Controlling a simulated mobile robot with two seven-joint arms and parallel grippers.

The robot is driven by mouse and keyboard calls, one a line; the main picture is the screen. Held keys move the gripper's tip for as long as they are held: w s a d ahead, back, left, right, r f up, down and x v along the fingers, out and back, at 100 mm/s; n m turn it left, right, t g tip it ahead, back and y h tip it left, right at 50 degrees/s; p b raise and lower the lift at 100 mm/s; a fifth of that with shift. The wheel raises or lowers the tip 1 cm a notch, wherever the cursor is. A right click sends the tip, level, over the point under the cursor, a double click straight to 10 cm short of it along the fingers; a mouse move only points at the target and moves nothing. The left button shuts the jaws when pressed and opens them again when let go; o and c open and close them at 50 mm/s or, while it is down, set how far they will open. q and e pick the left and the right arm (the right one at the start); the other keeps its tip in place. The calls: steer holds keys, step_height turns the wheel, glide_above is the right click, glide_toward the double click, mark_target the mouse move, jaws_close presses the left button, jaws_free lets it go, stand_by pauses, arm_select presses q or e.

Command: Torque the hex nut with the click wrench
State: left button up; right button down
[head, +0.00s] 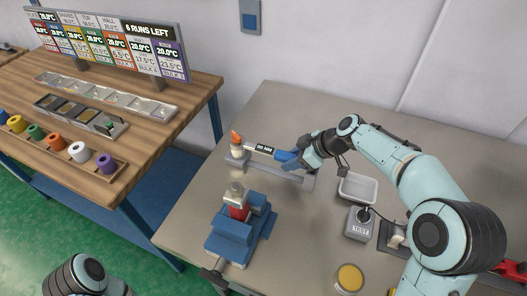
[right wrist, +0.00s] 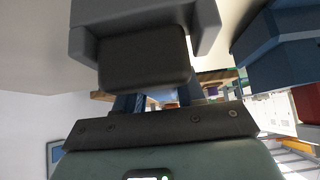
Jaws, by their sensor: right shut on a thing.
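The click wrench (head: 262,149) has a blue handle, a pale shaft with a dark label and an orange part at its far left end. My right gripper (head: 301,158) is shut on the blue handle. The wrench lies roughly level over a grey stand (head: 294,176); I cannot tell whether it touches it. A blue vise (head: 228,243) stands in front, holding a red piece (head: 238,211) upright. A pale metal piece, perhaps the hex nut (head: 237,188), sits on top. The right wrist view shows dark gripper parts up close. My left gripper is out of frame.
A white tray (head: 358,189), a small grey box (head: 359,224) and a yellow-topped round dish (head: 349,278) stand on the bench's right side. A wooden table (head: 150,150) at left bears a sign board (head: 115,45) and coloured rolls. Bare bench lies left of the vise.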

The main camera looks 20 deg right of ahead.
steer(key=shift+r+p, duration=1.9)
steer(key=shift+r, duration=2)
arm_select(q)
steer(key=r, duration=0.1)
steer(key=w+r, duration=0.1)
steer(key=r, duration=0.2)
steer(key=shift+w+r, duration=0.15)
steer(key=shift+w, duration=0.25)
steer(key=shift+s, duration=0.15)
arm_select(e)
steer(key=shift+f, duration=0.1)
